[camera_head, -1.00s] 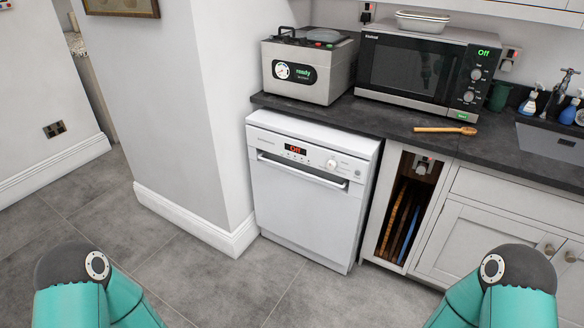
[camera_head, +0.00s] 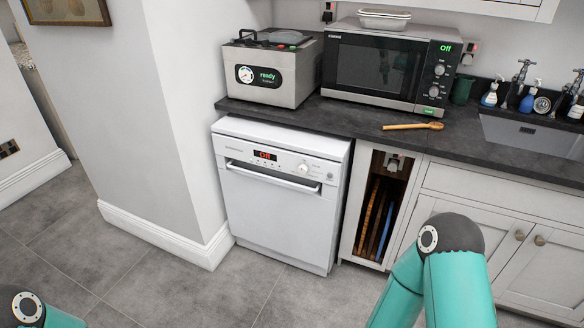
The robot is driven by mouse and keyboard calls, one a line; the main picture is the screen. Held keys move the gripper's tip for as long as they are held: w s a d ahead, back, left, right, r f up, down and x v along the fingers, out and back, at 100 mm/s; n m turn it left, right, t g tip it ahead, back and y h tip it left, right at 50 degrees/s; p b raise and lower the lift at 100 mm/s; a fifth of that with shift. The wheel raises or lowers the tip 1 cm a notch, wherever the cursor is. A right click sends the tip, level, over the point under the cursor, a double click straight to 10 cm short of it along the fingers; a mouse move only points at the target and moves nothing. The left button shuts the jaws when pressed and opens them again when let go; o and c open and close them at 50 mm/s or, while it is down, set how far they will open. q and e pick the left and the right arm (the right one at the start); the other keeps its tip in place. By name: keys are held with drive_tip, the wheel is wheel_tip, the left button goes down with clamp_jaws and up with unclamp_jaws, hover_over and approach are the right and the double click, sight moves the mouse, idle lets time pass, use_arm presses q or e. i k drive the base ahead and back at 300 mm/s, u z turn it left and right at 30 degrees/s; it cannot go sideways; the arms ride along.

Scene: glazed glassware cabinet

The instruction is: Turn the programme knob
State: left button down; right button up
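A white dishwasher (camera_head: 270,205) stands under the counter, its door shut. Its front panel has a red display (camera_head: 265,155) reading "Off" and a small round white knob (camera_head: 304,169) right of the display. The pointer direction of the knob is too small to tell. The microwave (camera_head: 385,65) on the counter also has round knobs (camera_head: 438,70) and a green "Off" display. Neither of my grippers is in view. Only teal and dark links of my arms show, at the lower left corner and the lower right, both apart from the dishwasher in the picture.
A grey machine reading "ready" (camera_head: 268,75) and a wooden spoon (camera_head: 412,126) are on the dark counter (camera_head: 360,122). An open slot with boards (camera_head: 375,215) is right of the dishwasher. A wall corner (camera_head: 190,130) stands to its left. The tiled floor (camera_head: 150,280) in front is clear.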

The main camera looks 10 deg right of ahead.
sight(303, 169)
drive_tip(key=i, duration=0.85)
drive_tip(key=z, duration=0.05)
